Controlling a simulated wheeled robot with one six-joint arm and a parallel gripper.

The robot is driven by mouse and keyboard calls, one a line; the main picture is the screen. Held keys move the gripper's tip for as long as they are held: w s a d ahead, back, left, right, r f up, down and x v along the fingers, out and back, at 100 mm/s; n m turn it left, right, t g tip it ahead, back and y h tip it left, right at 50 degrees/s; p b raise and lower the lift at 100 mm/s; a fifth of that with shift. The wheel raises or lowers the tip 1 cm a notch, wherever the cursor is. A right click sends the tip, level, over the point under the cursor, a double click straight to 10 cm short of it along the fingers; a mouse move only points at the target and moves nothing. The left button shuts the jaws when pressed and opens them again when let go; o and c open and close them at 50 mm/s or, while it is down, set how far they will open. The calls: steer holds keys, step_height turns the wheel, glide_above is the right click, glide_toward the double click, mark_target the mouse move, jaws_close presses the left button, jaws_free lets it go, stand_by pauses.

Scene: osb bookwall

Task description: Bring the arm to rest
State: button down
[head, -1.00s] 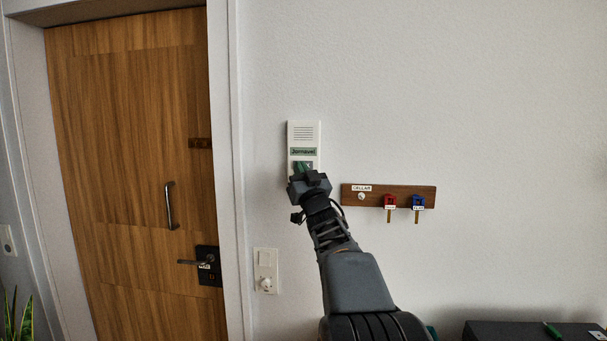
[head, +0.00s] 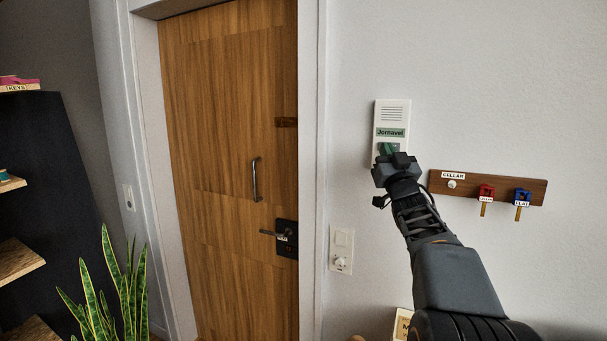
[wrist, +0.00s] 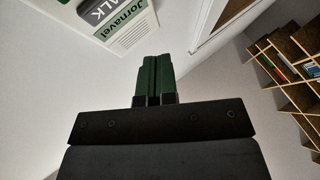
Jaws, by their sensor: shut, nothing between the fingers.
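My gripper (head: 388,150) is raised on the outstretched arm in front of the lower part of a white intercom panel (head: 391,113) in the head view. In the wrist view my gripper (wrist: 154,62) shows its two green fingers pressed together, with nothing between them. The intercom panel (wrist: 112,22) is at the top left there, with the labels "Jornavel" and "TALK" in view. The fingers look apart from the panel in the wrist view. In the head view they cover part of its lower half.
A wooden door (head: 225,130) with a handle is left of the arm. A key rack (head: 500,188) with red and blue keys hangs to the right. A switch plate (head: 341,250) is below the intercom. A plant (head: 118,290) and dark shelves (head: 45,180) stand at the left.

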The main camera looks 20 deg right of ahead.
steer(key=d+f+m+g+h, duration=0.35)
steer(key=f+g, duration=0.45)
steer(key=f, duration=0.5)
steer(key=s+a+f+g+y, duration=0.1)
steer(key=s+a+f+g, duration=0.15)
steer(key=f, duration=0.35)
steer(key=s+a+f+g+y, duration=0.1)
steer(key=a+f+g+y, duration=0.15)
steer(key=f, duration=0.25)
steer(key=s+a+f+n+g+y, duration=0.2)
steer(key=s+a+f, duration=0.4)
steer(key=s+a, duration=0.3)
steer(key=s+a+f+n+g+y, duration=0.3)
steer(key=s+a+f, duration=0.4)
steer(key=a, duration=0.8)
steer(key=shift+s+f+n+g+y, duration=0.3)
steer(key=shift+s+n+g, duration=0.25)
steer(key=shift+s+g, duration=1.05)
